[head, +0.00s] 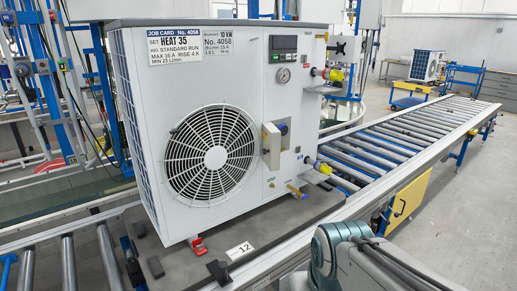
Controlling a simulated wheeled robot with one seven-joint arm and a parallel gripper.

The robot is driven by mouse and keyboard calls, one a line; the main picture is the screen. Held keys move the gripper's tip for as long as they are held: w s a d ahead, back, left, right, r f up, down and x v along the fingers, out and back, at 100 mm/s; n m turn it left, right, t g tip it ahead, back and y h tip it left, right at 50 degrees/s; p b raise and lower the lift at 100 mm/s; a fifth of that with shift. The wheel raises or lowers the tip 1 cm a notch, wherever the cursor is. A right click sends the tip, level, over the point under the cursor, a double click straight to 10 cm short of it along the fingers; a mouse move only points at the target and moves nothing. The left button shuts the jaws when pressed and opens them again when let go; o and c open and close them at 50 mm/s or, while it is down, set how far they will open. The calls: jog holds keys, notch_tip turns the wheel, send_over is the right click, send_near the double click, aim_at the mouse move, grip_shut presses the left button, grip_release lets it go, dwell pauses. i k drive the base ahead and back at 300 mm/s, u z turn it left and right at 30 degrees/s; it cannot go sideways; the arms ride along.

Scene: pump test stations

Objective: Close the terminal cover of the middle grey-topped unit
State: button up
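Whether this is the middle unit cannot be told. My gripper is not in view; only part of my arm shows at the bottom right, apart from the unit.
Hoses with yellow and red couplings (333,75) stick out from the unit's right side. A red clamp (197,244) and a black block (218,272) lie at its foot. The roller conveyor (380,143) runs back right toward another unit (427,66).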

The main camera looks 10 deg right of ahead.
aim_at(270, 135)
jog(key=z, duration=0.45)
jog(key=i, duration=1.25)
jog(key=u, duration=0.3)
